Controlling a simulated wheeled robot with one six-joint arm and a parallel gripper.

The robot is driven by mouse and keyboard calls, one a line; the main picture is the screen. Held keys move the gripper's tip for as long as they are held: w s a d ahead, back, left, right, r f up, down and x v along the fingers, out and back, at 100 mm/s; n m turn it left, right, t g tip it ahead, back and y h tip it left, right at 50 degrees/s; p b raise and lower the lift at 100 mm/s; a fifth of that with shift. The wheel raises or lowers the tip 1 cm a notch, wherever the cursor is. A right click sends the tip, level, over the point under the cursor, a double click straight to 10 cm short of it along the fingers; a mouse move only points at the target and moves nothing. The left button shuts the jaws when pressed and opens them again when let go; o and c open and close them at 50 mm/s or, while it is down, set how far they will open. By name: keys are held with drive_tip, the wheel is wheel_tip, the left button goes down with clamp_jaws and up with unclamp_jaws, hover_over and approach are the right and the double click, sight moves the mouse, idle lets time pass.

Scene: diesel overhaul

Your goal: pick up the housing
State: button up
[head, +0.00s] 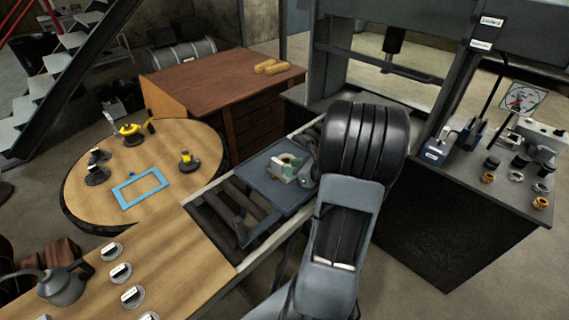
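A small pale green and white part with a tan ring (286,166), which may be the housing, sits on a blue-grey plate (266,192). The plate rests on a roller track (225,212) in the middle of the view. My arm's dark links stand just right of the plate and cover its right side. My gripper is not visible; the arm may hide it. I cannot tell whether anything touches the part.
A round wooden table (90,205) at left holds a blue frame (139,188) and yellow-black parts. A wooden bench (180,262) holds labelled discs and a kettle (62,287). A press (440,40) and a dark bench (425,215) with small parts stand right.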

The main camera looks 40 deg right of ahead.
drive_tip(key=d+m+h, duration=0.1)
drive_tip(key=d+m, duration=0.1)
drive_tip(key=d, duration=0.1)
drive_tip(key=p, duration=0.1)
approach(275, 159)
drive_tip(key=w+f, duration=0.1)
drive_tip(key=w+a+f, duration=0.1)
drive_tip(key=shift+w+t+h, duration=0.3)
drive_tip(key=shift+w, duration=0.1)
drive_tip(key=shift+p+x, duration=0.85)
drive_tip(key=shift+x, duration=2.2)
clamp_jaws()
drive_tip(key=shift+d+r, duration=0.1)
